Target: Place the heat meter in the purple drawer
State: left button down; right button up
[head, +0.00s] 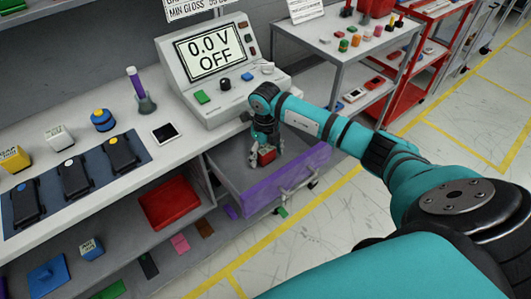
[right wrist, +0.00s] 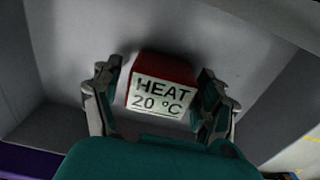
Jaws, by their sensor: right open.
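The purple drawer (head: 272,187) is pulled open below the bench, with a purple front and a grey inside. The heat meter (head: 267,154) is a small red block with a white face reading "HEAT 20 °C", which shows clearly in the right wrist view (right wrist: 160,97). It is inside the drawer's space, and seems to sit on the drawer floor. My right gripper (head: 266,159) reaches down into the drawer. Its fingers are open, one on each side of the meter, with a gap visible in the right wrist view (right wrist: 163,100). My left gripper is not in view.
A console (head: 217,70) reading "0.0 V OFF" stands on the bench above the drawer. A red tray (head: 169,203) sits on the shelf left of the drawer. A grey side table (head: 345,50) stands behind my right arm. Open floor lies to the right.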

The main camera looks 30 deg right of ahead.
aim_at(266, 148)
notch_tip(266, 148, up, 12)
jog(key=shift+r+b, duration=0.15)
jog(key=shift+b, duration=0.3)
